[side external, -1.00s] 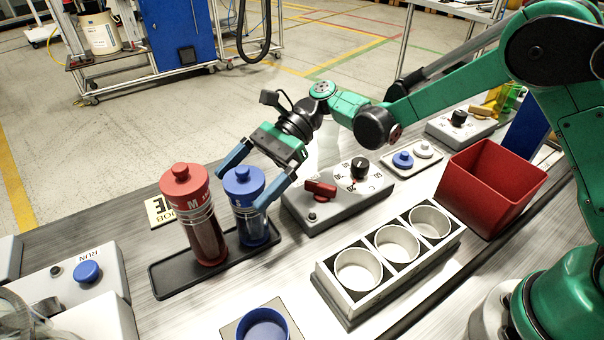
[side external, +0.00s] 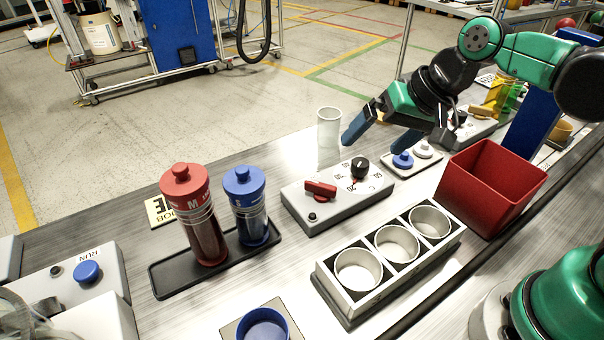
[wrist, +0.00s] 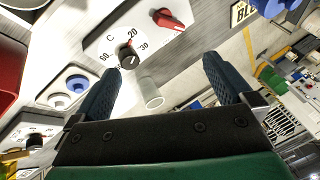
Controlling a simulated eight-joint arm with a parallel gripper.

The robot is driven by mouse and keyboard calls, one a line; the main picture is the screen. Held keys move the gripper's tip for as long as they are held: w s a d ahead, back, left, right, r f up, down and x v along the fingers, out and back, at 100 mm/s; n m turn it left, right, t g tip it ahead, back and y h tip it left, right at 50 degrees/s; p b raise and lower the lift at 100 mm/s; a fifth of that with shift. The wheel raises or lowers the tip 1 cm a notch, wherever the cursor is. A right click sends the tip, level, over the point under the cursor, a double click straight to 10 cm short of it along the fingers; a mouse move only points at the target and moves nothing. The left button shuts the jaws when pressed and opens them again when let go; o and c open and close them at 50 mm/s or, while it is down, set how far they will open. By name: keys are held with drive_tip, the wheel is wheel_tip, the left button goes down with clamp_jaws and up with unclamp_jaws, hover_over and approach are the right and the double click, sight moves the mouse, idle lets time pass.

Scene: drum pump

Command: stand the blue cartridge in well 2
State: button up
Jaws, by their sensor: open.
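The blue cartridge (side external: 246,205) stands upright in a dark tray (side external: 172,279), to the right of a taller red cartridge (side external: 186,208) in the side view. A pale block with three round wells (side external: 392,258) lies to the right in front; all three wells look empty. No well numbers are readable; the middle well (side external: 397,244) lies between the other two. My gripper (side external: 378,142) is open and empty, well right of and behind the blue cartridge, near a clear cup. In the wrist view my gripper (wrist: 161,72) shows both fingers spread with nothing held.
A control box with a red switch and black dial (side external: 338,197) sits between the tray and my gripper. A clear cup (side external: 328,132) stands behind it. A red bin (side external: 488,186) stands right of the well block. A blue round cup (side external: 263,327) is at the front.

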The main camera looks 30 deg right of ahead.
drive_tip(key=d+n+h, duration=0.1)
drive_tip(key=s+d+n+t, duration=0.1)
drive_tip(key=s+d+n+t+h, duration=0.1)
drive_tip(key=d+n, duration=0.1)
drive_tip(key=shift+s+f+h, duration=0.2)
drive_tip(key=shift+f+h, duration=0.1)
drive_tip(key=shift+f, duration=0.05)
